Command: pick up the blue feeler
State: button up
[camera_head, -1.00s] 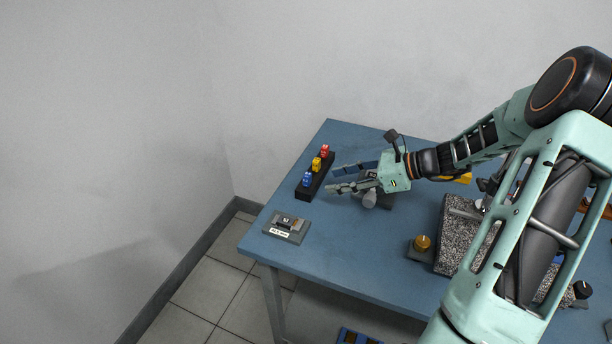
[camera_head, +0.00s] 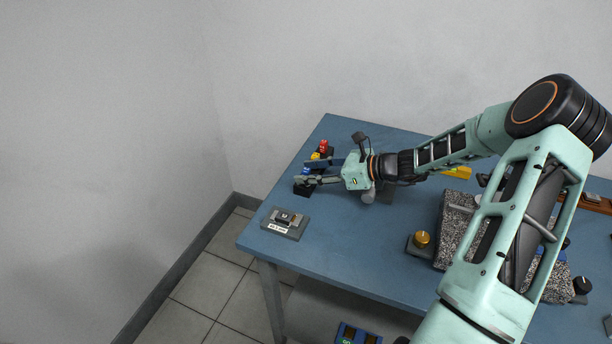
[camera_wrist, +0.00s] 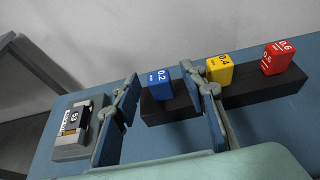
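The blue feeler (camera_wrist: 158,84), marked 0.2, stands upright in a black holder (camera_wrist: 180,107) at the left end of a row. In the head view the blue feeler (camera_head: 305,171) is partly covered by my gripper. My gripper (camera_head: 304,171) is open, with its fingers reaching to the holder. In the wrist view my gripper (camera_wrist: 166,90) has one finger on each side of the blue feeler, with visible gaps. Nothing is held. The yellow feeler (camera_wrist: 220,69), marked 0.4, is just right of the right finger, and the red feeler (camera_wrist: 277,57), marked 0.6, is farther right.
A grey block with a labelled piece (camera_head: 284,223) sits near the table's left edge. A brass knob (camera_head: 421,239) and a speckled stone slab (camera_head: 455,226) lie to the right. The blue table (camera_head: 340,255) is bare at the front. A wall stands behind.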

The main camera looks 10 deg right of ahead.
jog(key=shift+w+a+f, duration=0.2)
jog(key=shift+w+a, duration=0.1)
jog(key=shift+a, duration=0.15)
jog(key=c, duration=1)
jog(key=shift+o, duration=0.2)
jog(key=shift+r, duration=0.15)
